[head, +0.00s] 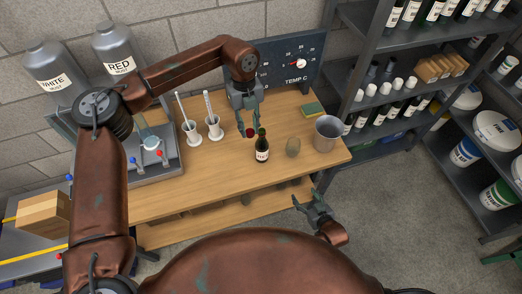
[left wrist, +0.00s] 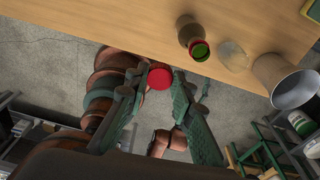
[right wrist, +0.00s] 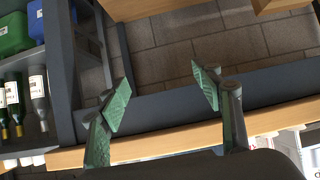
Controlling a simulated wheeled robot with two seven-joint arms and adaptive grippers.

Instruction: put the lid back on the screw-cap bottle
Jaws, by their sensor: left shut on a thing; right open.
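The screw-cap bottle (head: 262,150) is dark with a pale label and stands upright on the wooden bench. In the left wrist view its open green mouth (left wrist: 200,51) shows, with no lid on it. My left gripper (head: 247,124) is shut on the red lid (head: 250,133), just left of the bottle's neck and apart from it. The lid (left wrist: 159,78) sits between the fingertips in the left wrist view. My right gripper (head: 312,203) is open and empty, off the bench's front edge; its spread fingers (right wrist: 161,90) show in the right wrist view.
A clear glass (head: 292,147) and a metal bucket (head: 326,133) stand right of the bottle. A sponge (head: 313,109) and a temperature panel (head: 292,64) are behind. The bench front (head: 215,178) is clear.

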